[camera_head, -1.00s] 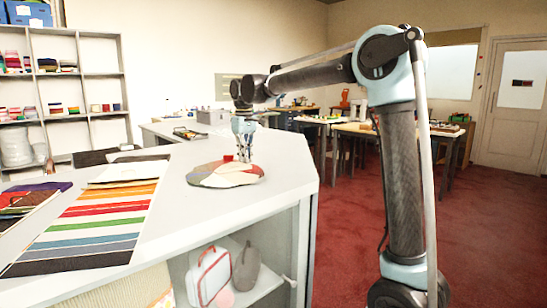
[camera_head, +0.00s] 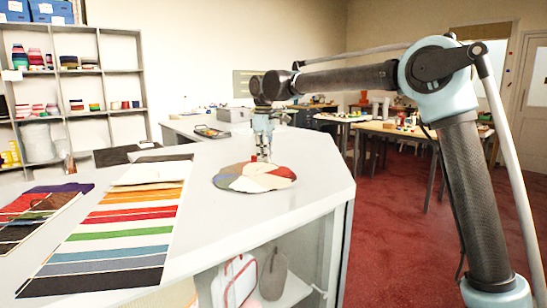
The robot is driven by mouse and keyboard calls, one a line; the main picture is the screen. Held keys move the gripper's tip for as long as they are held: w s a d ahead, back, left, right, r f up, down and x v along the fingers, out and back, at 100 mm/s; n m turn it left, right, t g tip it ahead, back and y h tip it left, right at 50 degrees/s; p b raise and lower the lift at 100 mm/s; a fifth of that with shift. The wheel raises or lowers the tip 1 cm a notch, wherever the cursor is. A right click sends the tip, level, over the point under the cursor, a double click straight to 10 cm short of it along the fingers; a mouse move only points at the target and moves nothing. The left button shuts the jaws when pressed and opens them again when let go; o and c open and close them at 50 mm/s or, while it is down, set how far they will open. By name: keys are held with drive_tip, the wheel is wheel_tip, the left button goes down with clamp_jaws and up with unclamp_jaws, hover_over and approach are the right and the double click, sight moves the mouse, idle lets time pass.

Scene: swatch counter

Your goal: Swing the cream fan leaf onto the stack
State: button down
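A pale cream leaf (camera_head: 263,182) shows near the middle front of the fan, between coloured leaves. My gripper (camera_head: 264,159) points down over the back part of the fan, its fingertips at or just above the leaves. It is too small here to tell whether the fingers are open or shut, or touching a leaf. Part of the fan behind the fingers is hidden.
A long striped swatch card (camera_head: 122,233) lies on the counter (camera_head: 205,228) left of the fan, with darker swatches (camera_head: 38,212) beyond. The counter's right edge is close to the fan. A shelf below holds bags (camera_head: 238,280). Work tables stand behind at right.

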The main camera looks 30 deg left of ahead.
idle(0.3)
drive_tip(key=c, duration=1.8)
unclamp_jaws()
drive_tip(key=shift+c, duration=0.2)
drive_tip(key=shift+w+d, duration=0.15)
